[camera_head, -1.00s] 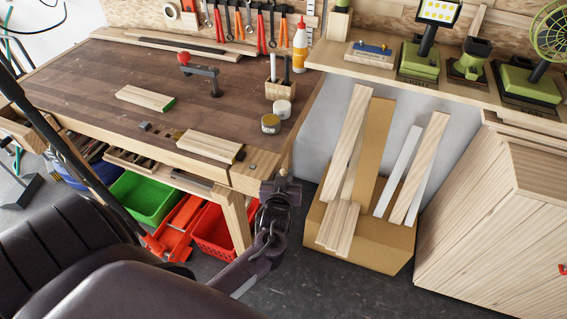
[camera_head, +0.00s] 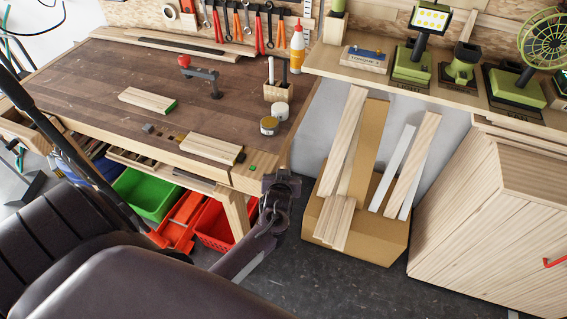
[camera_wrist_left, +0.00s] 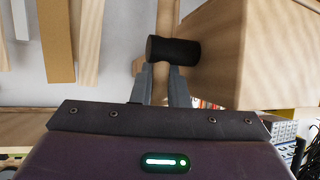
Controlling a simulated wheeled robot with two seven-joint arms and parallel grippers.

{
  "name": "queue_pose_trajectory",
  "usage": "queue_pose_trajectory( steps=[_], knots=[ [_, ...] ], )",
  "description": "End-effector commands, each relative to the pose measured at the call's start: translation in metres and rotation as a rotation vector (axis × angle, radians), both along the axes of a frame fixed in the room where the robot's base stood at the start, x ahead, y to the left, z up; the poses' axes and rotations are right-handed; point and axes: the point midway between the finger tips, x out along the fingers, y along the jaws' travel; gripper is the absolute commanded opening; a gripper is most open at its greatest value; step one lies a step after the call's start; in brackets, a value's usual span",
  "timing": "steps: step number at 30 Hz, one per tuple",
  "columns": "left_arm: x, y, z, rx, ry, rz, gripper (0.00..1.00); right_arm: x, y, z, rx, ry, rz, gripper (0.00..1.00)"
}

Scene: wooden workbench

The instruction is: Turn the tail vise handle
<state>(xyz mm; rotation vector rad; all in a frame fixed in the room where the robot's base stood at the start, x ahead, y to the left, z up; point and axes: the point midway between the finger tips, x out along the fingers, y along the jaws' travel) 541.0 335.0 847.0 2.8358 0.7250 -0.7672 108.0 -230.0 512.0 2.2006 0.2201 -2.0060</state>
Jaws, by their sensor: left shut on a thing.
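The workbench (camera_head: 215,90) has a tail vise at its front right corner, with a wooden block (camera_head: 262,164) bearing a small green dot (camera_head: 253,168). My left gripper (camera_head: 278,184) is at the end face of this corner and largely hides the vise handle in the head view. In the left wrist view, the handle is a pale wooden bar (camera_wrist_left: 161,86) passing a black cylindrical hub (camera_wrist_left: 173,51). The fingers of my left gripper (camera_wrist_left: 159,90) are shut on the bar just below the hub. My right gripper is not in view.
A wooden board (camera_head: 211,148) lies along the bench front near the vise. Jars (camera_head: 269,125) stand behind it. A cardboard box (camera_head: 350,225) with upright planks is right of the gripper. Green (camera_head: 147,195) and red (camera_head: 213,228) bins sit below the bench.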

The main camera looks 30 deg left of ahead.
Motion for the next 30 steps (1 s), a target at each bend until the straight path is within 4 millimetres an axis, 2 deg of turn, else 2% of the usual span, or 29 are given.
queue_pose_trajectory(
  steps=[1,2,4,14,25,30],
  knots=[
    [0.0,-0.002,-0.001,-0.002,0.001,-0.004,0.0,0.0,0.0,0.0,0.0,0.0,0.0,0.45],
    [0.0,-0.002,-0.001,-0.002,0.001,-0.004,0.17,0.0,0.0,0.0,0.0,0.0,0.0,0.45],
    [0.0,-0.002,-0.001,-0.002,0.001,-0.003,0.23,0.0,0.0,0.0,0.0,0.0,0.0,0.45],
    [-0.003,-0.003,0.001,-0.001,0.0,-0.002,0.23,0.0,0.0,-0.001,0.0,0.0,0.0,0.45],
    [-0.045,-0.026,0.027,-0.004,0.002,-0.002,0.23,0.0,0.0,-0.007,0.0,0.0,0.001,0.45],
    [-0.056,-0.033,0.036,-0.002,0.0,-0.003,0.23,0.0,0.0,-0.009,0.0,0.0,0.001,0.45]
  ],
)
